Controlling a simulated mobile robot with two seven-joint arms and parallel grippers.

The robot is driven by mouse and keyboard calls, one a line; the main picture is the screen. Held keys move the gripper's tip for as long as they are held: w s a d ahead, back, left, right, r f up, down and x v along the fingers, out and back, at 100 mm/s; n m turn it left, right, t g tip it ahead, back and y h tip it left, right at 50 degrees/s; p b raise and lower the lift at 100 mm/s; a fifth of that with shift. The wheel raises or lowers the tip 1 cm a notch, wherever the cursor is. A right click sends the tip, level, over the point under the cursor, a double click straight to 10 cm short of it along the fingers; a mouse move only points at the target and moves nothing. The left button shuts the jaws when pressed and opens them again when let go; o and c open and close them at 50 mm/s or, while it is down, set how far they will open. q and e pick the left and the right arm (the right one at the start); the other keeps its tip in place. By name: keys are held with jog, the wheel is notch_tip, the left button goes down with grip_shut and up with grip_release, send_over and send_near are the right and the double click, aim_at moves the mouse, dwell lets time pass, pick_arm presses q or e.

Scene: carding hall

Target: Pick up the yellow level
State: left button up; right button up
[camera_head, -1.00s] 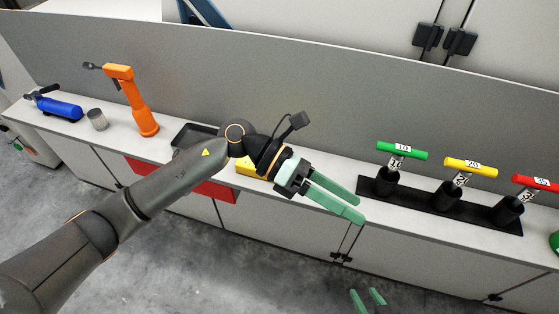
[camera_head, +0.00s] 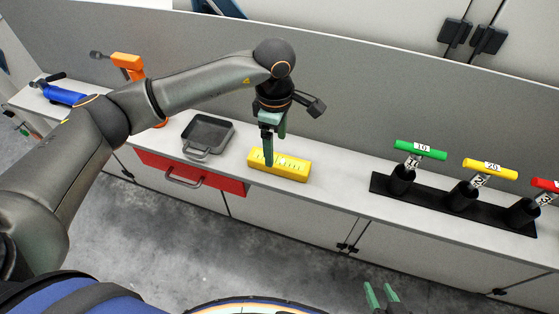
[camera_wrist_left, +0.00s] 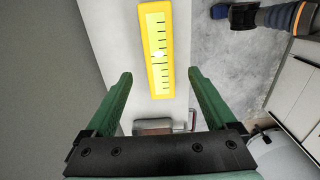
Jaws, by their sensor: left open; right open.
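The yellow level (camera_head: 291,171) lies on the white counter, right of a dark square tray, in the head view. In the left wrist view the yellow level (camera_wrist_left: 157,45) appears as a long yellow block with a pale ruled face, beyond the fingertips and roughly between them. My left gripper (camera_head: 270,155) points down at the level's left part, and its green fingers hide a bit of it. In the left wrist view the left gripper (camera_wrist_left: 160,78) is open and empty. My right gripper (camera_head: 376,296) is open at the bottom edge of the head view, away from the counter.
The dark tray (camera_head: 227,137) sits left of the level, above a red drawer (camera_head: 225,184) with a handle. A black rack (camera_head: 448,204) with green, yellow and red T-handled tools stands to the right. An orange tool (camera_head: 128,62) and a blue cylinder (camera_head: 66,96) are at left.

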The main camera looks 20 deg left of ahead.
aim_at(279, 160)
pick_arm(q)
jog(key=f, duration=0.2)
jog(key=f+p, duration=0.1)
jog(key=f, duration=0.3)
jog(key=shift+d+f, duration=0.2)
jog(key=shift+d, duration=0.2)
jog(key=shift+c, duration=0.2)
grip_shut()
jog(key=shift+r, duration=0.1)
